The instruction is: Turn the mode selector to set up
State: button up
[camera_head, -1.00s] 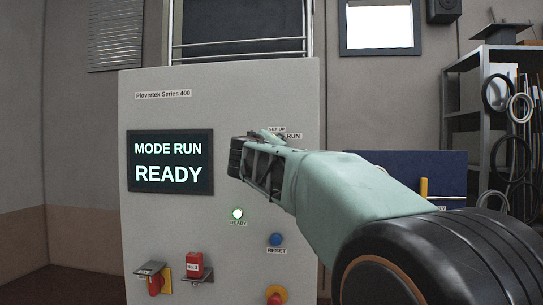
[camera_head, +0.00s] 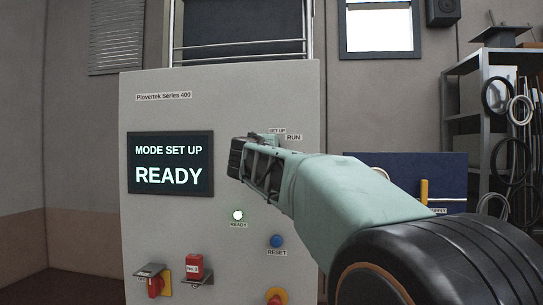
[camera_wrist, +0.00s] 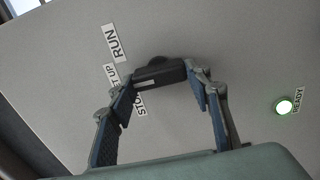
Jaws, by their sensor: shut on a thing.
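The mode selector (camera_wrist: 160,72) is a dark knob with a pale mark on the grey panel in the wrist view. Labels RUN (camera_wrist: 117,43), SET UP and STOP lie around it, SET UP and STOP partly hidden by a finger. My gripper (camera_wrist: 158,88) is shut on the selector, one finger at each end of it. In the head view my gripper (camera_head: 243,160) is at the panel and hides the knob. The display (camera_head: 170,163) reads MODE SET UP, READY.
Below on the cabinet (camera_head: 222,90) are a lit READY lamp (camera_head: 238,215), a blue RESET button (camera_head: 277,241), a red tag block (camera_head: 194,267) and a red-yellow switch (camera_head: 154,283). A shelf with hanging coils stands at the right.

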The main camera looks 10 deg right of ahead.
dwell(0.3)
jog(key=o, duration=1.2)
jog(key=shift+c, duration=0.2)
jog(key=v, duration=0.7)
jog(key=shift+s, duration=0.25)
jog(key=shift+r, duration=0.1)
